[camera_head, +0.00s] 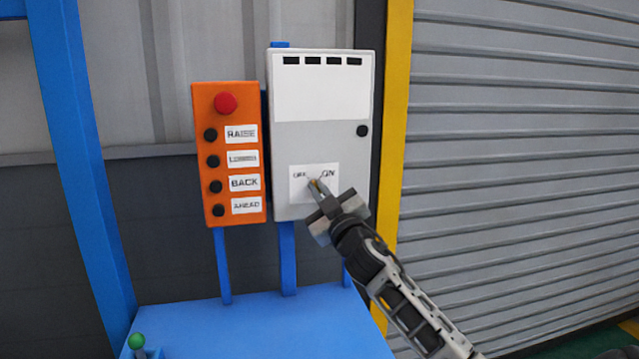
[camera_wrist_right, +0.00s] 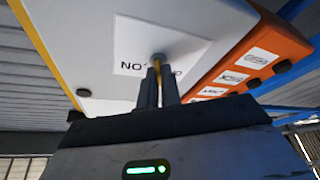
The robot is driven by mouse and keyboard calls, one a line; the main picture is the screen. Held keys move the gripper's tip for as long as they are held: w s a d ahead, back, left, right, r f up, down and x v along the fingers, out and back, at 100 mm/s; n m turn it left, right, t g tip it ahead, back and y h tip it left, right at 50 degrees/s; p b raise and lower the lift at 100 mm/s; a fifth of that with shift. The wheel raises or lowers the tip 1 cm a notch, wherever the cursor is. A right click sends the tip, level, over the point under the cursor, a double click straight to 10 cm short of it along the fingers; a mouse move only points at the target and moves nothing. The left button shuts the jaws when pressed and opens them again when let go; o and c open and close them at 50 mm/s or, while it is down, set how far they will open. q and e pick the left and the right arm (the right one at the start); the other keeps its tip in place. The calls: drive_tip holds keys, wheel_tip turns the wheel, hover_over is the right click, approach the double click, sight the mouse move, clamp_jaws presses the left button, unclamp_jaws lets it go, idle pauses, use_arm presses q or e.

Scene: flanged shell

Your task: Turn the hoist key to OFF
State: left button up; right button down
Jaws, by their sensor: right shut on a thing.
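The hoist key sits on the white OFF/ON label (camera_head: 300,190) low on the grey control box (camera_head: 290,135). In the right wrist view the key (camera_wrist_right: 157,60) shows as a small round metal piece at the label (camera_wrist_right: 130,52). My right gripper (camera_head: 318,187) reaches in from the lower right, and its fingers (camera_wrist_right: 159,85) are shut on the key. The gripper hides most of the key and part of the lettering, so I cannot tell which word the key points to. My left gripper is not in view.
An orange button panel (camera_head: 218,165) with a red button (camera_head: 225,103) stands just left of the box. A blue table (camera_head: 265,325) lies below, with a green-topped lever (camera_head: 136,342). A yellow post (camera_head: 395,120) and a grey shutter (camera_head: 520,150) are at the right.

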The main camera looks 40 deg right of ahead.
drive_tip(key=shift+n+y+p, duration=0.4)
drive_tip(key=shift+n, duration=0.5)
drive_tip(key=shift+n+y, duration=0.4)
drive_tip(key=shift+n, duration=0.1)
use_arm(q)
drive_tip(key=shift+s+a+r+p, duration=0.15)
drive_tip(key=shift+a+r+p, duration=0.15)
use_arm(e)
drive_tip(key=shift+d, duration=0.1)
drive_tip(key=shift+n, duration=0.4)
drive_tip(key=c, duration=1.6)
unclamp_jaws()
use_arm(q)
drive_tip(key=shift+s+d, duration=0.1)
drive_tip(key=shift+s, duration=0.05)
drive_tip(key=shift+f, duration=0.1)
use_arm(e)
drive_tip(key=shift+s, duration=0.15)
